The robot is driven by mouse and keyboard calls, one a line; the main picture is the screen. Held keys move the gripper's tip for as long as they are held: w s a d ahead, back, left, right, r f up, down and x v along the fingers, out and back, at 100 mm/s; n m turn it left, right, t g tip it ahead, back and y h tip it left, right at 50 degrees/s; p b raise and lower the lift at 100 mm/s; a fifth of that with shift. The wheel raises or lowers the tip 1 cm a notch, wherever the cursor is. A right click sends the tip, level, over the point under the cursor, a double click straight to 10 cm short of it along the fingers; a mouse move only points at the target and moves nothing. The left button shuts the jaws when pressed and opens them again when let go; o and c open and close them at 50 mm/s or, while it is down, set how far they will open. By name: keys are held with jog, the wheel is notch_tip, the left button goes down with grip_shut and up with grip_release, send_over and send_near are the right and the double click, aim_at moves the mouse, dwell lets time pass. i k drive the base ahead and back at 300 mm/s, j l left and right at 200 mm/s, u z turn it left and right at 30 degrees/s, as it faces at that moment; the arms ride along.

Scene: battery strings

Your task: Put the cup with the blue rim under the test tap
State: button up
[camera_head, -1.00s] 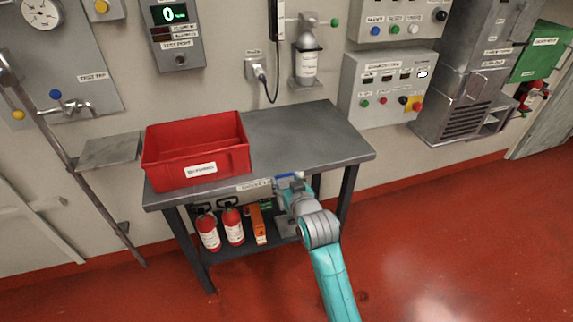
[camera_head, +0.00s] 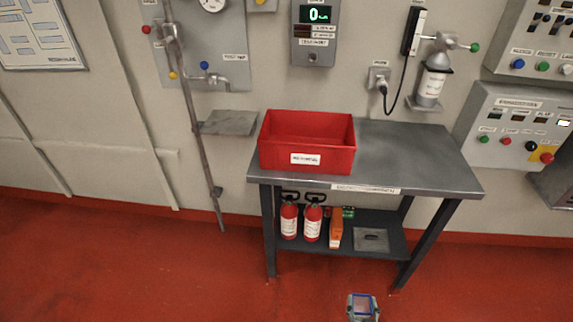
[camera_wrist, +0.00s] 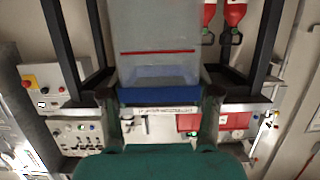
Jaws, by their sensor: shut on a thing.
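The cup with the blue rim (camera_wrist: 160,72) is a clear greyish vessel with a red line. In the wrist view it fills the upper middle, its blue band (camera_wrist: 158,96) between my fingers. My gripper (camera_wrist: 160,104) is shut on it. In the head view the cup (camera_head: 362,303) shows at the bottom edge, in front of the table and over the red floor; its lower part and most of my gripper are cut off. The test tap (camera_head: 216,80) is on a grey wall panel at upper left, with a small grey shelf (camera_head: 230,122) below it.
A metal table (camera_head: 415,165) bears a red crate (camera_head: 306,142). Fire extinguishers (camera_head: 312,222) and an orange box stand on its lower shelf. A slanted pipe (camera_head: 195,110) runs down the wall left of the small shelf. The floor (camera_head: 130,265) at left is clear.

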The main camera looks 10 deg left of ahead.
aim_at(232, 118)
jog(key=i+j, duration=0.15)
jog(key=j, duration=0.25)
jog(key=i+j, duration=0.15)
jog(key=j, duration=0.25)
jog(key=i+j, duration=0.15)
jog(key=j, duration=0.2)
jog(key=i+j, duration=0.15)
jog(key=j, duration=0.25)
jog(key=i+j, duration=0.15)
jog(key=j, duration=0.25)
